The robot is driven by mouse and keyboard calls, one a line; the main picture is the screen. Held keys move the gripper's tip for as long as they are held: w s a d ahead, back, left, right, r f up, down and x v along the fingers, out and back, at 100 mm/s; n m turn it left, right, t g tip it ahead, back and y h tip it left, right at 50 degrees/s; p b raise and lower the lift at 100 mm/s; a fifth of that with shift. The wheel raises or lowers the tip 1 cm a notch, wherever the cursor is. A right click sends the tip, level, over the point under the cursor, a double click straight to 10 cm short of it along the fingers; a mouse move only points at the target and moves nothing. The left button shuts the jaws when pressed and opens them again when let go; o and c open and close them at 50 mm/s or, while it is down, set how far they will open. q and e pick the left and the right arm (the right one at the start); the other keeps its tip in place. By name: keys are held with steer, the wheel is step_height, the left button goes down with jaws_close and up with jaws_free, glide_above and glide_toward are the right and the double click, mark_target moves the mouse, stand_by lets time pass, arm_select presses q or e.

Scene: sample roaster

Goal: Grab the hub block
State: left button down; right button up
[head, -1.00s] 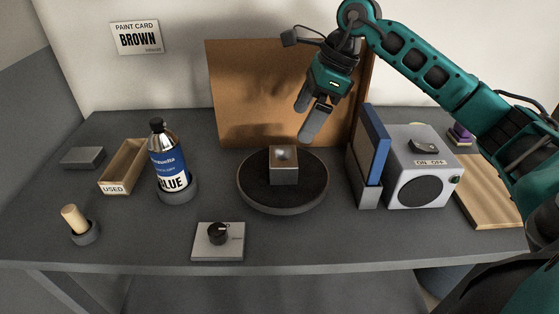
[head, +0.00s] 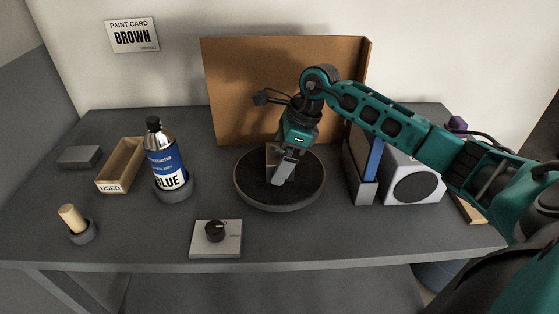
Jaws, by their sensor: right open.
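The hub block (head: 270,158) is a small grey metal cube on the round dark turntable (head: 248,190). It is mostly hidden behind my right gripper (head: 282,172). My right gripper is open and has its fingers down at the block, pointing toward the turntable. I cannot tell whether the fingers touch the block or straddle it fully. My left gripper is not in view.
A brown backboard (head: 235,85) stands behind the turntable. A blue panel in a grey holder (head: 362,185) and a grey box with a round grille (head: 412,190) are on the right. A blue-labelled bottle (head: 165,160), wooden tray (head: 120,165) and knob box (head: 216,240) are on the left and front.

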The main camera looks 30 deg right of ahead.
steer(key=c, duration=1.2)
steer(key=shift+r, duration=0.1)
steer(key=shift+r, duration=0.1)
